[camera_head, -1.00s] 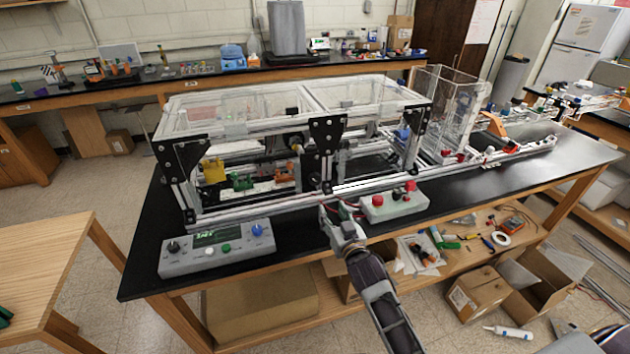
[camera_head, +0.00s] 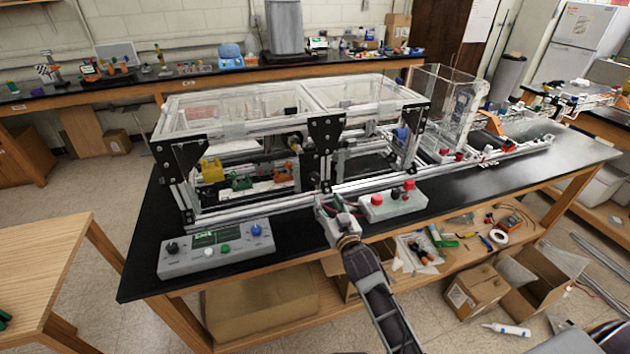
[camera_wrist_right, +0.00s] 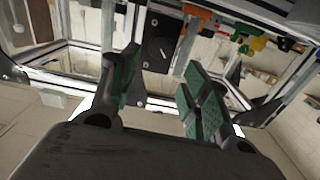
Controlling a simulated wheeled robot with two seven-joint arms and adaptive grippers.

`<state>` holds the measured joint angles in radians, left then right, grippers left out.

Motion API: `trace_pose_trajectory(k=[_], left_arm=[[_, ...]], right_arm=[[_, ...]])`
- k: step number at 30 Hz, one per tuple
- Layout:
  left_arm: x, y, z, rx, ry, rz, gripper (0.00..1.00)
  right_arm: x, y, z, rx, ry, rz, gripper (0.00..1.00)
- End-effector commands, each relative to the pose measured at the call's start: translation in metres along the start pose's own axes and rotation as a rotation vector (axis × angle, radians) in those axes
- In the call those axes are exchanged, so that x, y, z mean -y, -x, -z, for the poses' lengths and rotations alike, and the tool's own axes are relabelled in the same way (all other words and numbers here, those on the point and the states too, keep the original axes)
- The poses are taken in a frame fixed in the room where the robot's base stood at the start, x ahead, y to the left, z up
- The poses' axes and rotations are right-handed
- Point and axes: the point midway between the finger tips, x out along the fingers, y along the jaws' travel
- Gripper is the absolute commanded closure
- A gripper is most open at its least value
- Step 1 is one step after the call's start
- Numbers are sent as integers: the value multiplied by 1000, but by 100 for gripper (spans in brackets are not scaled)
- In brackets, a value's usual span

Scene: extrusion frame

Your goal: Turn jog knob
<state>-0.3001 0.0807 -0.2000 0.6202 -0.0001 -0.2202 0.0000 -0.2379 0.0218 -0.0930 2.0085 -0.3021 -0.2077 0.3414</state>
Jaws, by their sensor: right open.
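A grey control box (camera_head: 215,254) sits at the front left of the black bench, with a small green display (camera_head: 218,237). It has a black knob (camera_head: 172,247) at its left and a blue knob (camera_head: 256,230) at its right, with a white and a green button between them. I cannot read which knob is labelled jog. My right gripper (camera_head: 320,203) is at the bench's front edge, right of the box and apart from both knobs. In the right wrist view its green-padded fingers (camera_wrist_right: 160,88) are spread with nothing between them. My left gripper is out of view.
The extrusion frame (camera_head: 270,203) with clear panels stands behind the control box and close to my right gripper. A second grey box (camera_head: 392,206) with red buttons lies just right of the gripper. The bench front between control box and gripper is clear.

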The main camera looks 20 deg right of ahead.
Motion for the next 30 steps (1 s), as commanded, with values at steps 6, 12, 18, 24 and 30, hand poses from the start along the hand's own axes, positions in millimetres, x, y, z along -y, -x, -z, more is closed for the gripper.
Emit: trace_pose_trajectory(k=[6, 12, 18, 24, 30], left_arm=[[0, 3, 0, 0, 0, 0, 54], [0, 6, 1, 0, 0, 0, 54], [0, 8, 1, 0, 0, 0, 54], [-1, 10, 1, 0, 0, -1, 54], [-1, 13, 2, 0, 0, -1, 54]], right_arm=[[0, -17, 2, -1, 0, 0, 53], [0, -34, 1, -1, 1, 0, 53], [0, -50, 1, 0, 1, 0, 53], [0, -66, 2, -1, -1, 0, 53], [0, -82, 1, 0, -1, 0, 53]])
